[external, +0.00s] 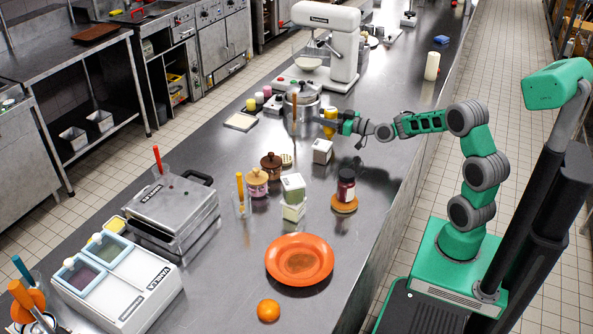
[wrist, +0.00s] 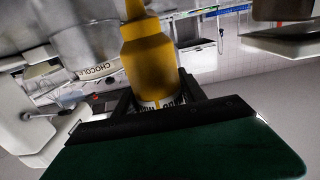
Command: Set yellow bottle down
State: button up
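The yellow bottle (external: 329,115) is beside the steel pot on the long steel counter in the external view. In the wrist view the yellow bottle (wrist: 149,60) sits between the two dark fingers of my gripper (wrist: 158,98), with its narrow neck toward the top of the picture. My gripper (external: 338,124) reaches in from the right and its fingers close on the bottle's lower part. I cannot tell whether the bottle's base touches the counter.
A steel pot (external: 302,107) stands just left of the bottle, and a white mixer (external: 338,45) stands behind. A small white box (external: 322,151) is in front. Near the counter's edge stands a dark red jar (external: 346,186). Bare counter (external: 385,160) lies to the right.

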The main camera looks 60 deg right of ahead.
jog(key=o, duration=0.4)
jog(key=s+b, duration=0.1)
jog(key=s, duration=1.1)
jog(key=shift+r+b, duration=0.15)
jog(key=shift+b, duration=0.2)
